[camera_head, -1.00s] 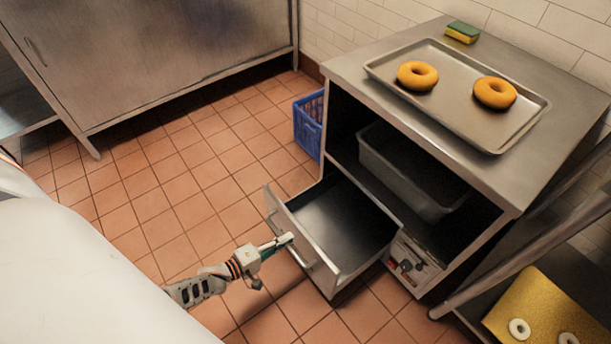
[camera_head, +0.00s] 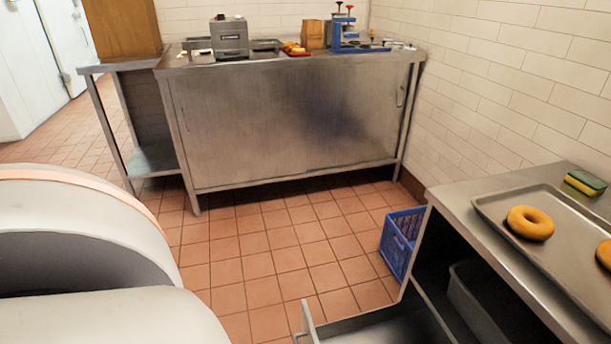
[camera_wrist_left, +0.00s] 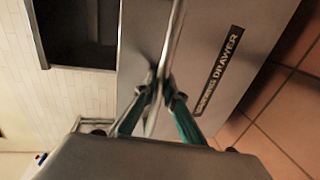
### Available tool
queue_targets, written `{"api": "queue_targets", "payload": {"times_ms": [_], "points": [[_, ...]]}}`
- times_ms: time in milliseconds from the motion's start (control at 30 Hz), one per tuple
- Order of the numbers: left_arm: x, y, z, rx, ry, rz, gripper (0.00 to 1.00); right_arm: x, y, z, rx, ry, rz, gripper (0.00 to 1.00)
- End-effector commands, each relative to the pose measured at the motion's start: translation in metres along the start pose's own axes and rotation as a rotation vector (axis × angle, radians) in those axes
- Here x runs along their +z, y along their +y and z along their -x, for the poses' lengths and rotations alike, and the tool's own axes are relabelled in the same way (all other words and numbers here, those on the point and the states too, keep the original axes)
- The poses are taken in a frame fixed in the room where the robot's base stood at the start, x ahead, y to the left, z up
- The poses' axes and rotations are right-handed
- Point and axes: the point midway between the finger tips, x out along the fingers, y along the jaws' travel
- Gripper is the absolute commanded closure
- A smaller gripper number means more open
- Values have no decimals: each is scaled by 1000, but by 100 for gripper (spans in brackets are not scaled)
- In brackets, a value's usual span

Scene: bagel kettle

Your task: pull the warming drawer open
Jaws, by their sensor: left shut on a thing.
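The warming drawer (camera_head: 385,328) stands pulled out from the steel cabinet, at the bottom edge of the head view; only its upper rim and part of its inside show there. In the left wrist view its front panel (camera_wrist_left: 250,50) carries a label reading "WARMING DRAWER". My left gripper (camera_wrist_left: 160,92) is shut on the bar handle (camera_wrist_left: 172,45) of the drawer, with its fingers on both sides of the bar. In the head view my left gripper is out of frame. My right gripper is in neither view.
The cabinet top (camera_head: 465,205) bears a tray (camera_head: 550,262) with bagels and a sponge (camera_head: 585,183). A blue crate (camera_head: 400,240) stands on the floor beside the cabinet. A long steel counter (camera_head: 290,125) stands at the back. The tiled floor (camera_head: 270,255) between is clear.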

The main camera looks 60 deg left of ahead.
Motion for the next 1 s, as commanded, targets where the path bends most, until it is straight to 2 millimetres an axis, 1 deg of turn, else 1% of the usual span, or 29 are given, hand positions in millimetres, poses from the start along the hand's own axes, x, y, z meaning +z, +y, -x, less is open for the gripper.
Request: {"api": "queue_targets", "payload": {"times_ms": [67,100,133,467,567,667,1000], "points": [[0,0,0,1,0,0,100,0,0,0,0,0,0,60],[0,0,0,1,0,0,80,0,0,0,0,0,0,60],[0,0,0,1,0,0,73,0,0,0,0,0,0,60],[0,0,0,0,0,0,73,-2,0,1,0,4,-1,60],[0,0,5,0,0,0,73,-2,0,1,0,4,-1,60],[0,-1,18,-2,-1,0,73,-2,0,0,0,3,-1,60],[0,-1,85,-3,-1,0,73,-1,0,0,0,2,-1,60]]}}
